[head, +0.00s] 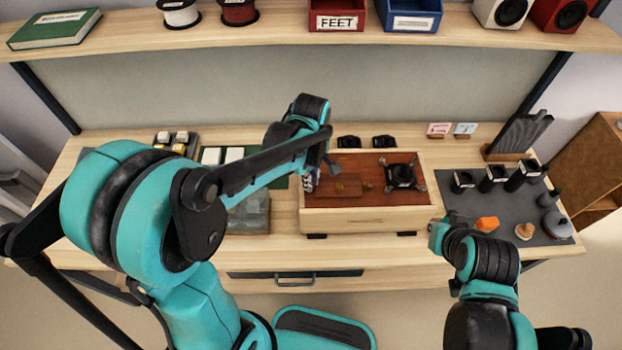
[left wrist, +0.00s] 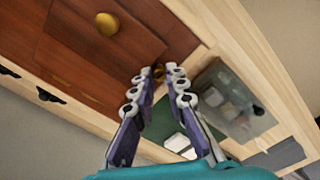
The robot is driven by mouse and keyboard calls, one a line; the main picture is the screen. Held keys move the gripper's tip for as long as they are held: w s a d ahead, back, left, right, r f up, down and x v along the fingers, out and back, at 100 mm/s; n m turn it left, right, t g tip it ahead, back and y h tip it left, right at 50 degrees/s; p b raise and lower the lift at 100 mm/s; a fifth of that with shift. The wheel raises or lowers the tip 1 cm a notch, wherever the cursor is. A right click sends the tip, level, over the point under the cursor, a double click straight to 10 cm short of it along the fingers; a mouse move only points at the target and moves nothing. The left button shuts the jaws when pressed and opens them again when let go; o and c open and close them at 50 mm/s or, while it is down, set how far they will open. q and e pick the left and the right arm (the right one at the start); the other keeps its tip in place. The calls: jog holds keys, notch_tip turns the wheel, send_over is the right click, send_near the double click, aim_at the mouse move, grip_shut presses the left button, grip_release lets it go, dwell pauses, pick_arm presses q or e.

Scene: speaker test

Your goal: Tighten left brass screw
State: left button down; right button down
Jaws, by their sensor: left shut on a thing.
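The wooden speaker box (head: 362,220) lies on the bench with its red-brown panel facing up. My left gripper (head: 311,182) is at the panel's left edge, pointing down. In the left wrist view, my left gripper (left wrist: 159,80) is shut on the left brass screw (left wrist: 158,72) near the panel's edge; the fingertips partly hide it. A larger brass knob (left wrist: 107,23) and another small brass piece (left wrist: 58,78) also sit on the panel. My right arm's end (head: 440,234) is right of the box; its fingers cannot be made out.
A black round part with a frame (head: 403,175) sits on the panel's right. A dark mat (head: 510,205) at the right bears black cups, an orange piece (head: 487,224) and a lidded pot (head: 557,224). A clear container (left wrist: 232,100) stands beside the box. A shelf (head: 300,35) runs above.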

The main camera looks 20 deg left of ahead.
pick_arm(q)
jog(key=m, duration=0.4)
jog(key=shift+m, duration=0.3)
jog(key=m, duration=0.3)
jog(key=shift+m, duration=0.3)
jog(key=m, duration=0.4)
jog(key=shift+m, duration=0.3)
jog(key=m, duration=0.3)
jog(key=shift+m+p, duration=0.3)
jog(key=m, duration=1.2)
jog(key=shift+m, duration=2.2)
